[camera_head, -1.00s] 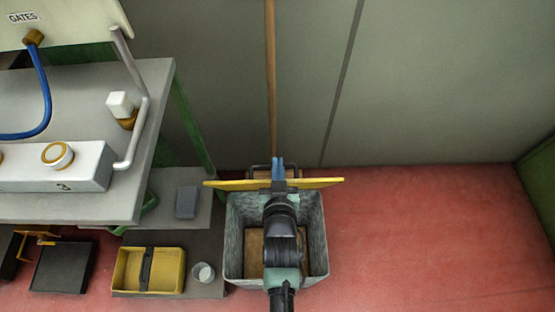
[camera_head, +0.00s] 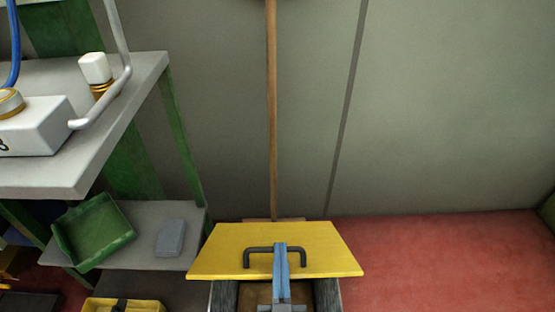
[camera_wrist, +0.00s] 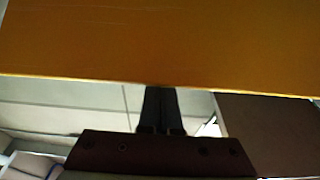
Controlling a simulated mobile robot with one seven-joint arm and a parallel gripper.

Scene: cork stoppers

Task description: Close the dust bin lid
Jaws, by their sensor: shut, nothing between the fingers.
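The dust bin's yellow lid (camera_head: 210,252) is in the lower middle of the head view. It is tilted, with its outer face and black handle (camera_head: 248,262) showing. Below its near edge, the grey bin (camera_head: 224,298) is still partly open. My gripper (camera_head: 281,247) is shut and empty, its blue fingers overlapping the lid and handle in the picture. In the wrist view the lid (camera_wrist: 160,40) fills the top, and the dark fingers (camera_wrist: 158,92) reach up to its edge. I cannot tell whether they touch it.
A grey workbench (camera_head: 110,150) stands at left, with a low shelf (camera_head: 190,215) holding a green tray (camera_head: 95,232) and a grey block (camera_head: 171,238). A yellow tray (camera_head: 150,305) is at the bottom. A wooden pole (camera_head: 272,110) leans near the wall. Red floor at right is clear.

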